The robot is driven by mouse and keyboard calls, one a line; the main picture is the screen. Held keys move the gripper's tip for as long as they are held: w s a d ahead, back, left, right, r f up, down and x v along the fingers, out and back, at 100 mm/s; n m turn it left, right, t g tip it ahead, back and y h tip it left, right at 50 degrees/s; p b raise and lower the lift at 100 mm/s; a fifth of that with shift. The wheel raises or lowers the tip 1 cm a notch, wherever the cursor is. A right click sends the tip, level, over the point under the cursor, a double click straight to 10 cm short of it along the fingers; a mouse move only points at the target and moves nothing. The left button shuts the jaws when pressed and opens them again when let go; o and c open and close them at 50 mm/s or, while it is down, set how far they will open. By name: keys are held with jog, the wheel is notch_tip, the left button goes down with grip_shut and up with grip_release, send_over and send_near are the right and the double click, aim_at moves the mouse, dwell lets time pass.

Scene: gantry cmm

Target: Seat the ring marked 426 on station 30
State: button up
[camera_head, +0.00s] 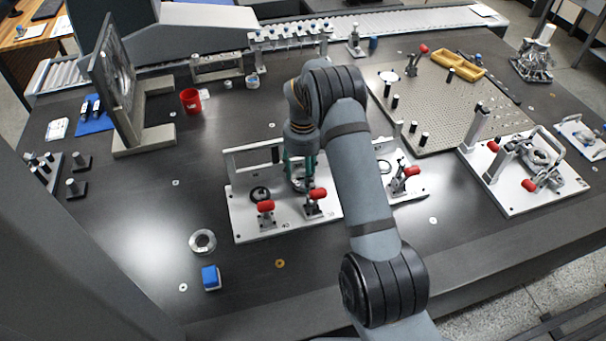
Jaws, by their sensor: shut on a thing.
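I cannot tell whether the ring touches the station. The plate's front edge reads 40 near the left station (260,193); the label by the right station is too small to be sure of. Another metal ring (203,241) lies on the dark table, left of the plate.
A blue block (211,278) and red cup (190,100) stand to the left. A perforated plate (450,110) is at back right. The table's front left is mostly clear.

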jog(key=shift+f+b, duration=0.65)
jog(key=shift+b, duration=0.15)
jog(key=o, duration=1.6)
notch_tip(320, 180, up, 12)
jog(key=shift+w, duration=0.1)
